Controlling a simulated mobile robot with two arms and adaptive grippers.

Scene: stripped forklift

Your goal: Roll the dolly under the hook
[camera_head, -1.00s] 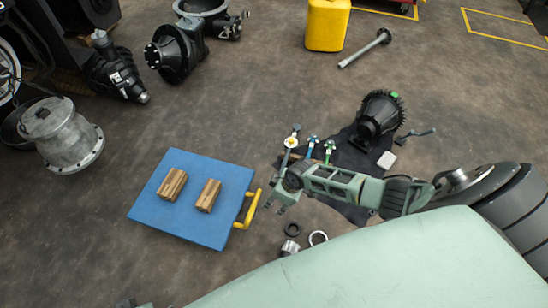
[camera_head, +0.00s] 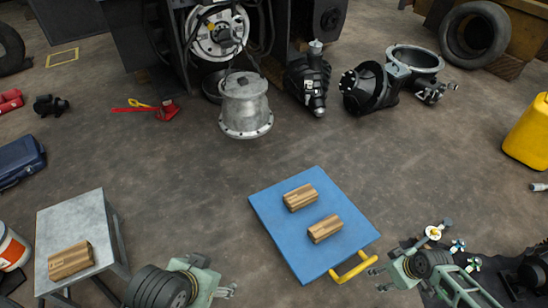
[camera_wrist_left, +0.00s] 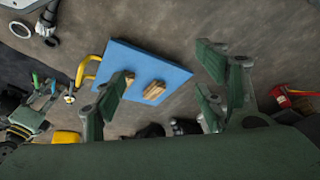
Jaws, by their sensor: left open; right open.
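The dolly (camera_head: 274,206) is a flat blue platform on the floor, bearing two wooden blocks (camera_head: 312,212). Its yellow handle (camera_head: 354,269) is at the near right edge. A grey metal housing (camera_head: 246,106) with chains at its top is beyond the dolly; I cannot make out a hook. My right gripper (camera_head: 378,279) is open beside the handle's right end; contact is unclear. My left gripper (camera_head: 230,291) is open and empty, left of the dolly's near corner. The left wrist view also shows the dolly (camera_wrist_left: 122,62) and handle (camera_wrist_left: 82,70) beyond its open fingers.
A metal table (camera_head: 70,222) with a wooden block stands at the left. Dark machine parts (camera_head: 308,82) and a round casing (camera_head: 412,60) lie at the back. A yellow canister (camera_head: 528,135) is at the right. Floor between dolly and housing is clear.

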